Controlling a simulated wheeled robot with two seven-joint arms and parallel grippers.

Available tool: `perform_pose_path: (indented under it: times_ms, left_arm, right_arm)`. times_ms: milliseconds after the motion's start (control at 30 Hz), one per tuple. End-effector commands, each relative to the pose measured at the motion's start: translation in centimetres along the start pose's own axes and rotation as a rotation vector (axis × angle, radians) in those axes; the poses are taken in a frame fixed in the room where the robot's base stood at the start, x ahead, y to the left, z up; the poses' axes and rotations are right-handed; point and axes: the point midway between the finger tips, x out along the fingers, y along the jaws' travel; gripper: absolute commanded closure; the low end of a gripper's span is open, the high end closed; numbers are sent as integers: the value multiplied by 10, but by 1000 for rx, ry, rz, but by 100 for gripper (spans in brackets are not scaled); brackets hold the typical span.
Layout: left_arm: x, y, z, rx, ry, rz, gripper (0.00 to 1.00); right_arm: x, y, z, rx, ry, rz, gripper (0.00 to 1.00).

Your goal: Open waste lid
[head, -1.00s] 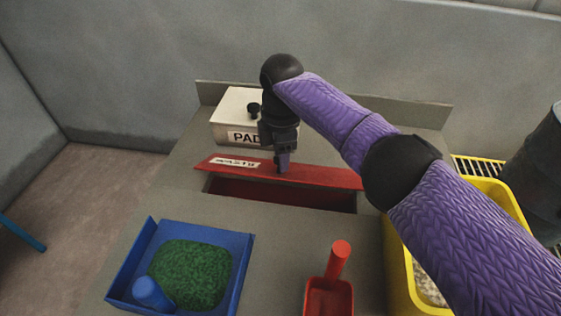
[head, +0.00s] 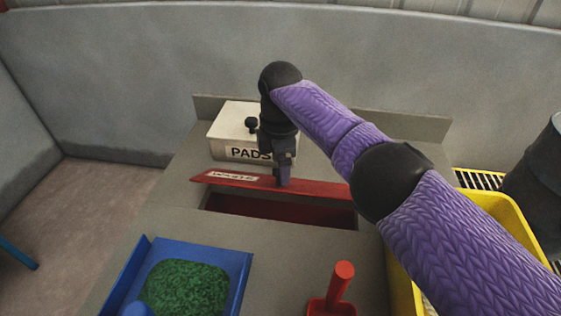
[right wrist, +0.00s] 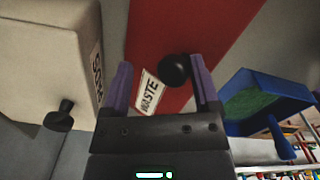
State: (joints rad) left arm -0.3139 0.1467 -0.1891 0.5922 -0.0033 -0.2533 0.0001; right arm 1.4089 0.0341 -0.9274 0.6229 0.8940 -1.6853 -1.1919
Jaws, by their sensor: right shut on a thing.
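The red waste lid (head: 235,182) with a white label is raised and tilted over a dark red rectangular opening (head: 285,208) in the grey counter. Part of the opening shows below the lid's near edge. My right gripper (head: 283,182) comes down onto the lid near its middle. In the right wrist view, the lid (right wrist: 185,40) carries a "WASTE" label, and its round black knob (right wrist: 174,69) sits between the two purple fingers. The gripper is shut on this knob. In the head view the knob is hidden by the fingers. My left gripper is not in view.
A cream "PADS" box (head: 228,130) with a black knob stands close behind the lid. A blue tray (head: 238,265) of green granules and a red scoop (head: 340,290) lie in front. A yellow bin (head: 497,210) is at the right, below my right arm.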

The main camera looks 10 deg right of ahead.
Motion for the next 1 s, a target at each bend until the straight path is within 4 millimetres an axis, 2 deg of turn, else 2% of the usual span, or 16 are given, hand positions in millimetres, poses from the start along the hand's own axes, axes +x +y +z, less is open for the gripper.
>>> perform_pose_path:
  times_ms: [367, 700, 833, 1000]
  left_arm:
    - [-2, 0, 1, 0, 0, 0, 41]
    - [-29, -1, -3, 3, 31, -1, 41]
    - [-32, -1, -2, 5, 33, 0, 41]
    - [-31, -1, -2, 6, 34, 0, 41]
  right_arm:
    - [-5, 0, 0, 0, 1, 0, 22]
    - [-85, 1, 0, 2, 0, 2, 22]
    - [-98, 1, 0, 1, -1, 1, 22]
    - [-99, 1, 0, 1, 0, -2, 22]
